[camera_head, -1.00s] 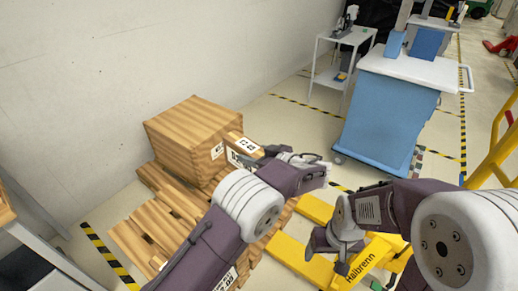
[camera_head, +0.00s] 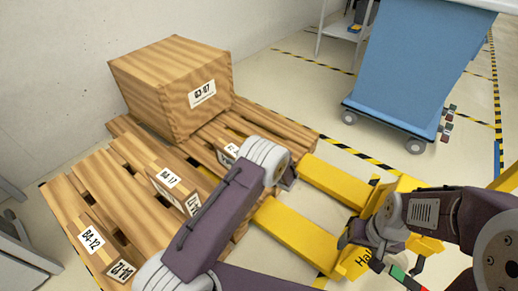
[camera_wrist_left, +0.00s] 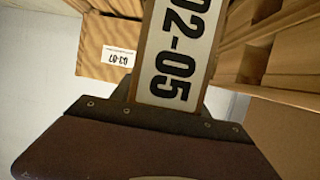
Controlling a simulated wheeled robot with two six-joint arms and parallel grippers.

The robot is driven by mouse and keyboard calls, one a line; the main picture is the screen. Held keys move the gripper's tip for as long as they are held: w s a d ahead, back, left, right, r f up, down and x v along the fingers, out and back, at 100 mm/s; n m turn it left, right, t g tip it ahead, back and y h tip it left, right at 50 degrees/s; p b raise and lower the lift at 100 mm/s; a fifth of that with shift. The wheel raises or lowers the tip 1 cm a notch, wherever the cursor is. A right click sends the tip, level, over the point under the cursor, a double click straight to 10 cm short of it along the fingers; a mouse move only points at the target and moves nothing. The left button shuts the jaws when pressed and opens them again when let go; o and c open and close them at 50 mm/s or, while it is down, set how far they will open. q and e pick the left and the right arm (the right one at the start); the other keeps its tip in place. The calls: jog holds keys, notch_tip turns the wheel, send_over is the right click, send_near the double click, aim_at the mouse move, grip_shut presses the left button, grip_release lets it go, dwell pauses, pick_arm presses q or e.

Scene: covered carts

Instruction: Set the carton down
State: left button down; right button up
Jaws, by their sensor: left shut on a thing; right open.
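My left gripper (camera_wrist_left: 170,98) is shut on a narrow wood-coloured carton (camera_wrist_left: 141,50) with a white label reading 02-05, seen in the left wrist view. In the head view my left arm reaches over the pallet (camera_head: 118,178) and hides most of the gripper and its load. A white label partly shows beside that arm; I cannot tell whether it is on the held carton. I cannot see whether the carton's underside touches anything. My right gripper (camera_head: 362,250) is open and empty, over the yellow pallet truck (camera_head: 290,232).
A large wooden box (camera_head: 165,85) labelled 03-07 stands at the pallet's back. A blue-covered cart (camera_head: 415,65) stands at the back right. Floor between cart and pallet is clear.

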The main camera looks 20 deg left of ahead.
pick_arm(q)
jog(key=s+a+f+b, duration=0.1)
jog(key=a+f+b, duration=0.2)
jog(key=f, duration=0.3)
jog(key=s+a+f+n+g+b, duration=0.1)
jog(key=a+f+b, duration=0.1)
jog(key=f, duration=0.4)
jog(key=shift+a+y+b, duration=0.3)
jog(key=shift+a+b, duration=0.1)
jog(key=shift+b, duration=0.5)
pick_arm(e)
notch_tip(320, 180, down, 10)
jog(key=shift+d+r, duration=0.2)
jog(key=shift+r, duration=0.05)
jog(key=shift+w, duration=0.1)
pick_arm(q)
notch_tip(320, 180, down, 7)
jog(key=b, duration=0.4)
jog(key=shift+r+b, duration=0.15)
jog(key=shift+b, duration=0.15)
pick_arm(e)
jog(key=shift+f, duration=2.35)
pick_arm(q)
jog(key=shift+f+b, duration=0.55)
jog(key=shift+f, duration=0.05)
pick_arm(e)
jog(key=shift+f, duration=0.55)
pick_arm(q)
jog(key=shift+c, duration=2.4)
grip_release()
